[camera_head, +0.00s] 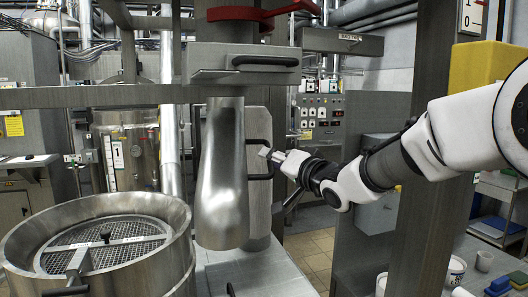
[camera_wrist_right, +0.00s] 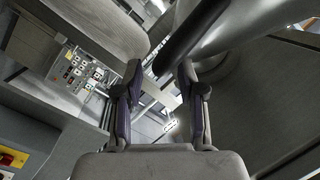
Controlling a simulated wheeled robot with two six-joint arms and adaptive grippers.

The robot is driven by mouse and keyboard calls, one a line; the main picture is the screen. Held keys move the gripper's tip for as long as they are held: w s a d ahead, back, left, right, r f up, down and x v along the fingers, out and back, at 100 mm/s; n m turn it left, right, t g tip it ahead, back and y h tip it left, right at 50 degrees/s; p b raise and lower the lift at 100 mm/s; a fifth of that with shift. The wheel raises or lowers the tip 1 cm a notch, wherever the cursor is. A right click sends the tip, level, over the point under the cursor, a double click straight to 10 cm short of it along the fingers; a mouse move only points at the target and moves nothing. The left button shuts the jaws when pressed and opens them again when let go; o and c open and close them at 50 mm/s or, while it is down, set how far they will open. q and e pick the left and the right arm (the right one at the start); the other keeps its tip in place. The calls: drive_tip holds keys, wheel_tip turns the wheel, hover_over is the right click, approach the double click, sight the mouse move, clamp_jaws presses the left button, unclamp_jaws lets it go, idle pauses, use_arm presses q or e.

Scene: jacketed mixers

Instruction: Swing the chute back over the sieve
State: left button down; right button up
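The chute (camera_head: 222,175) is a grey metal spout hanging under a bracket in the head view, its lower end to the right of the sieve. A black handle (camera_head: 258,176) is on its right side. The sieve (camera_head: 110,245) is a round steel drum with mesh inside, at lower left. My right gripper (camera_head: 268,154) is at the handle, coming from the right. In the right wrist view its two fingers (camera_wrist_right: 162,95) stand apart, with the dark handle bar (camera_wrist_right: 188,38) just beyond the tips. Whether they touch it I cannot tell. My left gripper is not in view.
A red ring-shaped part (camera_head: 245,13) is above the bracket. A control panel (camera_head: 320,112) is behind, and a steel post (camera_head: 425,215) stands at right. A grey surface (camera_head: 265,270) lies below the chute. A yellow box (camera_head: 485,65) is at upper right.

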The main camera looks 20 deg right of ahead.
drive_tip(key=shift+w+r+p, duration=0.3)
drive_tip(key=shift+w+r, duration=0.05)
drive_tip(key=shift+w, duration=0.3)
drive_tip(key=shift+w+a, duration=0.15)
drive_tip(key=shift+w, duration=0.1)
drive_tip(key=shift+w+a+f, duration=0.1)
drive_tip(key=shift+w+a, duration=0.1)
drive_tip(key=shift+w, duration=0.05)
drive_tip(key=shift+w+f, duration=0.1)
drive_tip(key=shift+c, duration=1.3)
clamp_jaws()
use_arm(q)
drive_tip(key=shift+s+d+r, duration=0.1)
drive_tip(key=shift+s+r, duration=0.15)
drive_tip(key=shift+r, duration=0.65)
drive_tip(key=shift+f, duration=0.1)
